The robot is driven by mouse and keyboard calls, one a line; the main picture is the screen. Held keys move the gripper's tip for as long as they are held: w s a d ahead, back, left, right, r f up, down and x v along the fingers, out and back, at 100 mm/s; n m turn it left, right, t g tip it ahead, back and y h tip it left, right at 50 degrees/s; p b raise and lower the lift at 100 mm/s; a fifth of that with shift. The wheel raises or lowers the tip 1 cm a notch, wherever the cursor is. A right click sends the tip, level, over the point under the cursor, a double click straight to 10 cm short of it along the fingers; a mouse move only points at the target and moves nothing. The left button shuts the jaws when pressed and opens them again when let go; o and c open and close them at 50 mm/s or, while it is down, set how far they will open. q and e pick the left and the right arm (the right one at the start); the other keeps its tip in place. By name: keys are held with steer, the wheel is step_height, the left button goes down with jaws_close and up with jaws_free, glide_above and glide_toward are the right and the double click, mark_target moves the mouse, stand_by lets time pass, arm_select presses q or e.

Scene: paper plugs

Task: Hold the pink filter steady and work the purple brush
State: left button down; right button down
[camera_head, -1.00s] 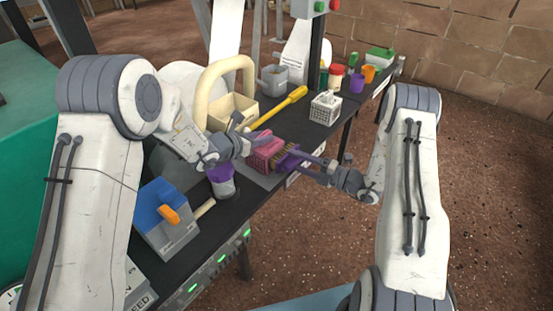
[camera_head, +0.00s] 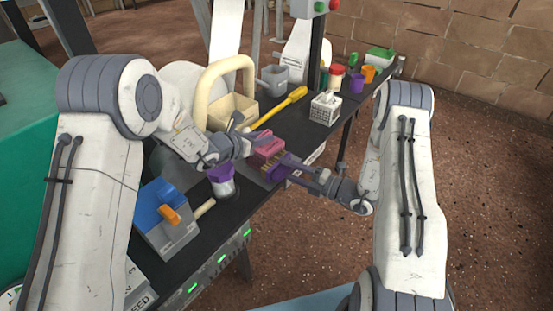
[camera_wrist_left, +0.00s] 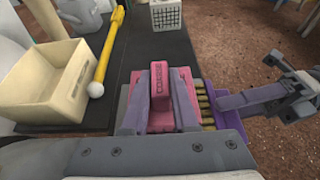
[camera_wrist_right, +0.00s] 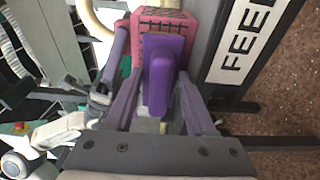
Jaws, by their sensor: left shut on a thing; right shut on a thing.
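The pink filter (camera_head: 268,143) sits at the edge of the dark bench; its raised grip, marked "COARSE", shows in the left wrist view (camera_wrist_left: 160,90). My left gripper (camera_head: 250,143) is shut on that grip from above. The purple brush (camera_head: 286,167) is beside the filter on its outer side, with tan bristles (camera_wrist_left: 206,108) toward the filter. Whether the bristles touch it I cannot tell. My right gripper (camera_wrist_right: 160,105) is shut on the brush's purple handle (camera_wrist_right: 163,72). The pink filter's dark-slotted side (camera_wrist_right: 180,22) shows just beyond the brush.
A cream box (camera_head: 232,108) with a big loop handle and a yellow rod (camera_head: 280,107) lie behind the filter. A purple-and-clear jar (camera_head: 222,181) and a blue-topped grey box (camera_head: 165,215) stand nearer. A white basket (camera_head: 325,108) is farther along. Free room is beyond the bench's right edge.

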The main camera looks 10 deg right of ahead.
steer(key=shift+s+a, duration=0.5)
steer(key=shift+a, duration=0.15)
steer(key=w+d, duration=0.2)
steer(key=d, duration=0.1)
steer(key=w+d, duration=0.2)
steer(key=d, duration=0.1)
steer(key=shift+w, duration=0.4)
stand_by(0.4)
steer(key=shift+a, duration=0.1)
steer(key=shift+s+a, duration=1.2)
steer(key=shift+a, duration=0.25)
steer(key=shift+s+a, duration=1.15)
steer(key=shift+a, duration=0.3)
steer(key=shift+d, duration=0.1)
steer(key=shift+w+d, duration=1.2)
steer(key=shift+d, duration=0.25)
steer(key=shift+w+d, duration=1.2)
steer(key=shift+d, duration=0.2)
